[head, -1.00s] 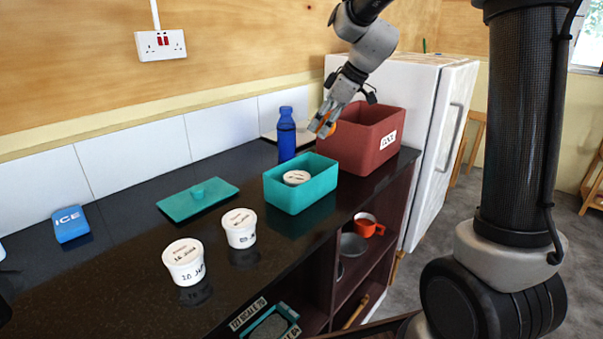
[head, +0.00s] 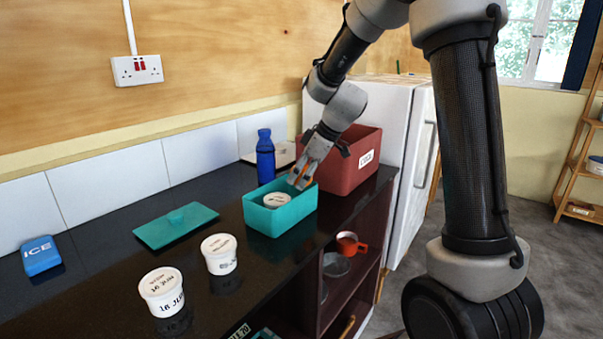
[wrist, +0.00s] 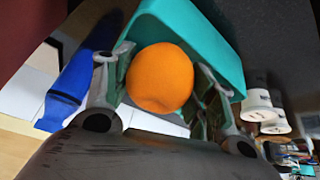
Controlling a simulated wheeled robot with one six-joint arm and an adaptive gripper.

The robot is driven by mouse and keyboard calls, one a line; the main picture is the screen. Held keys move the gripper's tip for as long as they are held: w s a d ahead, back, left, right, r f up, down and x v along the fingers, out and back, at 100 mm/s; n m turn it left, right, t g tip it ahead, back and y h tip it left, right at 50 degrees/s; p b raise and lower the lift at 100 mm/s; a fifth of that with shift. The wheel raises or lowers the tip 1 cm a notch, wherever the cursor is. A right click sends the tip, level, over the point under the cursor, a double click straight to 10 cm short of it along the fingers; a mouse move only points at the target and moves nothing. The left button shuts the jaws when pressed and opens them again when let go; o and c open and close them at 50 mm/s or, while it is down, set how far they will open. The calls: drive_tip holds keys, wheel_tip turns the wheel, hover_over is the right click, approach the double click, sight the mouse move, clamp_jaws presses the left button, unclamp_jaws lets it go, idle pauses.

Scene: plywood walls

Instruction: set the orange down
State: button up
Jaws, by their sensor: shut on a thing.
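My gripper (head: 300,183) is shut on the orange, which fills the space between the fingers in the wrist view (wrist: 160,78). In the head view the fingers mostly hide the orange, and only slivers of it show. The gripper is over the right end of the teal box (head: 264,221), which stands open on the dark counter. A white lidded tub (head: 277,200) sits inside the box. Whether the orange touches the box cannot be told.
A red-brown bin (head: 340,177) stands behind the gripper, beside the white fridge. A blue bottle (head: 265,156) is behind the teal box. A teal lid (head: 176,226), two white tubs (head: 162,290) and a blue ice block (head: 41,256) lie on the counter to the left.

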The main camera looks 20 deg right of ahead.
drive_tip(key=shift+f, duration=0.35)
drive_tip(key=o, duration=1.1)
drive_tip(key=shift+r, duration=0.15)
drive_tip(key=v, duration=1.3)
drive_tip(key=s+d+m+h, duration=0.1)
drive_tip(key=s+m, duration=0.3)
drive_tip(key=s, duration=0.5)
drive_tip(key=s+d+f+m+h, duration=0.1)
drive_tip(key=s+d+m+h, duration=0.1)
drive_tip(key=s, duration=0.7)
drive_tip(key=s+d+m+h, duration=0.1)
drive_tip(key=s+d+m, duration=0.3)
drive_tip(key=s, duration=0.6)
drive_tip(key=shift+d+f+m+t+h, duration=0.25)
drive_tip(key=shift+d+m+t+h, duration=0.05)
drive_tip(key=shift+m, duration=0.5)
